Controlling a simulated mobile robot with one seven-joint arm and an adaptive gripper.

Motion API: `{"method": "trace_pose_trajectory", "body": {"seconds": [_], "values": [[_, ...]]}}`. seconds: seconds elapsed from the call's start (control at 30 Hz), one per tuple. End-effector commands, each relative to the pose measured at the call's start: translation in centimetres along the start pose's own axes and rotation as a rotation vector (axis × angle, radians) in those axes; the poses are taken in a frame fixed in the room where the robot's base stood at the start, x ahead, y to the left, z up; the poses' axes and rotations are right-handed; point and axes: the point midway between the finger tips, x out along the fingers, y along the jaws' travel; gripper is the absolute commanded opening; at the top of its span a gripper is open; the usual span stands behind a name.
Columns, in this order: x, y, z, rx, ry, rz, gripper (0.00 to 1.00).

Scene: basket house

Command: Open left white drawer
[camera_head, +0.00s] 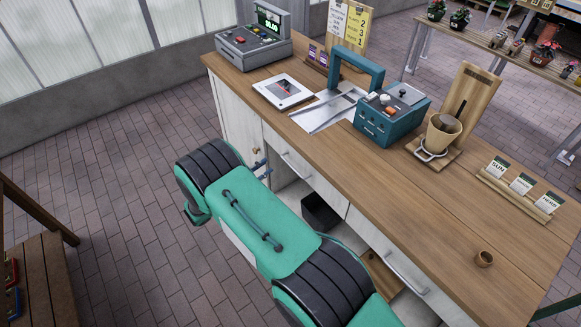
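The left white drawer (325,190) is in the front of the wooden-topped counter, below the countertop edge. It looks shut, with a pale bar handle (298,166) along its front. My green and black arm crosses in front of the counter and hides the lower left of that area. A small dark part that seems to be my gripper (262,169) shows past the arm's edge, left of the handle and apart from it in the picture. The rest of it is hidden, so its opening cannot be seen.
A second white drawer with a bar handle (407,273) is farther right. A white cabinet door (236,118) with a knob is at the left. Below is an open shelf with a black bin (321,212). A register (252,42) and teal machine (391,115) stand on top.

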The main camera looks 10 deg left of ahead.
Motion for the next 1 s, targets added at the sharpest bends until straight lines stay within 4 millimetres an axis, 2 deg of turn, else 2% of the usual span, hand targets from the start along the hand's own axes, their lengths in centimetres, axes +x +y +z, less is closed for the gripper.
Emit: {"method": "trace_pose_trajectory", "body": {"seconds": [0.03,0.2,0.4,0.6,1.0], "values": [[-0.4,1.9,-0.1,-0.004,0.000,0.000,0.30],[-1.3,6.7,-0.1,-0.003,0.000,0.000,0.30],[-1.9,10.2,0.0,0.000,0.000,0.000,0.30],[-2.1,11.2,0.0,0.000,0.000,0.000,0.30],[-2.0,11.2,0.0,0.000,0.001,0.000,0.30]]}}
